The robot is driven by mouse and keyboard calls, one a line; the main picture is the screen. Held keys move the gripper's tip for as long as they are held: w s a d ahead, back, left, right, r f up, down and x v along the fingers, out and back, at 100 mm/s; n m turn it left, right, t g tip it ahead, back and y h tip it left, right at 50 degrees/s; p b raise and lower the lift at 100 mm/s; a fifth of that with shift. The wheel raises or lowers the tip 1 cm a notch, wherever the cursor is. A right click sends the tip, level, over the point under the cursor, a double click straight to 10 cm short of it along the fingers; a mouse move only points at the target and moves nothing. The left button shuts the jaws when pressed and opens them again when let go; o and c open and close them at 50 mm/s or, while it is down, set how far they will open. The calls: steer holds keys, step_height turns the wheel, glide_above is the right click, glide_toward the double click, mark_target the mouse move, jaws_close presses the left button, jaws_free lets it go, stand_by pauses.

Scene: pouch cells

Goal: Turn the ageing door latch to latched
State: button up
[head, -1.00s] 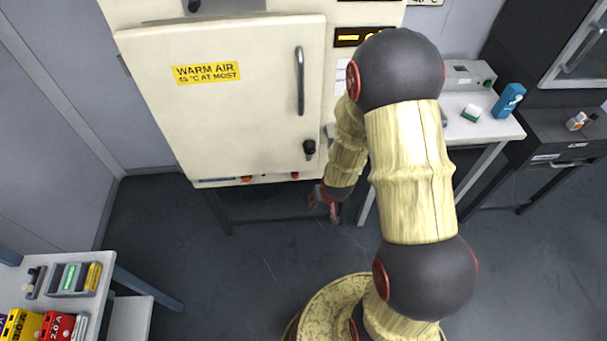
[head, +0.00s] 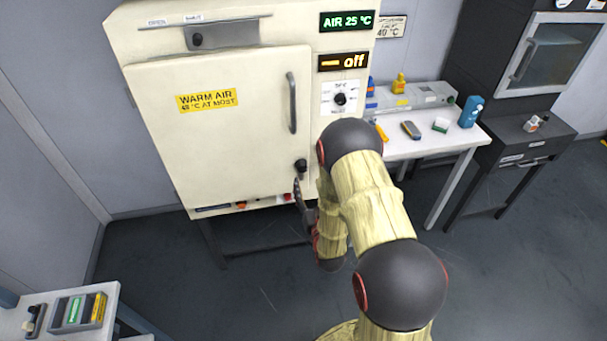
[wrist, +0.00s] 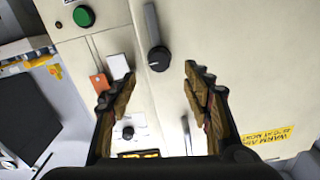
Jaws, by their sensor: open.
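The ageing door latch (head: 301,166) is a black knob low on the right edge of the cream cabinet door (head: 215,135). In the wrist view the latch (wrist: 158,58) shows a dark round hub with a grey bar running toward the top of the picture. That view is turned roughly upside down, with the door label inverted. My gripper (head: 299,190) is just below the latch in the head view. In the wrist view my gripper (wrist: 146,78) is open and empty, its fingers spread either side of the hub in the picture. I see no contact with the latch.
The door's grey bar handle (head: 292,103) is above the latch. A white bench (head: 430,140) with small items stands to the right. A shelf (head: 25,310) is at lower left.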

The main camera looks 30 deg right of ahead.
mark_target(303, 170)
steer(key=b+x, duration=0.1)
steer(key=x, duration=0.6)
steer(key=shift+w+d+f, duration=0.1)
steer(key=shift+w+f, duration=0.05)
steer(key=shift+c, duration=0.5)
steer(key=c, duration=1.1)
jaws_close()
